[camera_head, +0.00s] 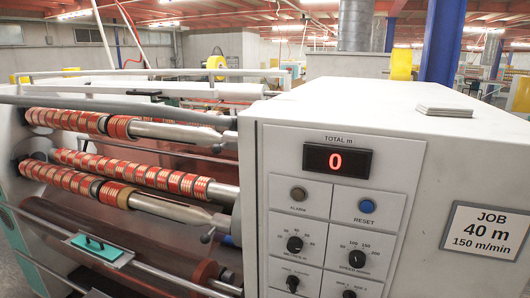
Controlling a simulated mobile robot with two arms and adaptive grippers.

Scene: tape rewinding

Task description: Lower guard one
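A tape rewinding machine fills the left and middle of the head view, with red-and-gold tape rolls (130,169) on horizontal shafts. Long grey bars (120,105) run across its top, above the upper rolls. A brownish see-through panel (150,230) lies below the rolls at the front, and a teal handle (95,243) on a pale plate is at its left. No label marks guard one, and I cannot tell for certain which part it is or whether it is raised. Neither of my grippers is in view.
The white control cabinet (330,110) stands at the right. Its red display (338,160) reads 0, above a blue RESET button (367,206) and several knobs. A sign (484,230) reads JOB 40 m, 150 m/min. A small card stack (445,109) lies on top.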

